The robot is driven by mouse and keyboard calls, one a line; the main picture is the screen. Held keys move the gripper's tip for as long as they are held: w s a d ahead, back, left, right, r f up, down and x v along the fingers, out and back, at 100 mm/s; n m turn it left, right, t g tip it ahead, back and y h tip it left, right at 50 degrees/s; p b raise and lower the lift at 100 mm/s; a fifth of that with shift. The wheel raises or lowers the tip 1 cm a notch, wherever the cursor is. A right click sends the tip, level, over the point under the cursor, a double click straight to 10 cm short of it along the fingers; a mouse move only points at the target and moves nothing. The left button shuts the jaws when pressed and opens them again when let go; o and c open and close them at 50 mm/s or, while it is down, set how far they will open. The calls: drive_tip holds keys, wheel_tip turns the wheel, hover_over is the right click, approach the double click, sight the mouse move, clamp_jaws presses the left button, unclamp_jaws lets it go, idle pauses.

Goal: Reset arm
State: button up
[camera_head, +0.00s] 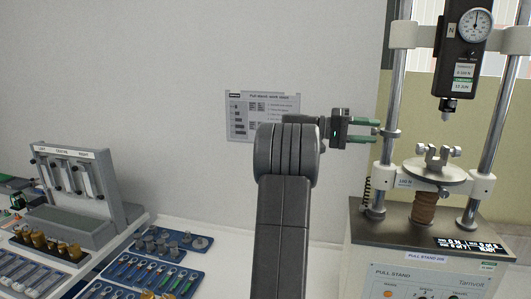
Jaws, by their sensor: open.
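My gripper (375,130) is at the end of my raised arm, near the middle of the view. Its two green fingers point right and stand apart, with nothing visible between them. The fingertips appear close to the left column of the pull stand (395,238) in the picture; I cannot tell whether they touch it or are in front of it. My arm rises from the bottom centre and hides part of the wall and table behind it.
The pull stand carries a dial gauge (473,26) and a round platform (436,171). A notice (240,118) hangs on the wall. White table (225,240) shows between mats and arm.

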drive_tip(key=shift+m+b, duration=0.35)
drive_tip(key=shift+m, duration=0.55)
drive_tip(key=shift+f, duration=0.1)
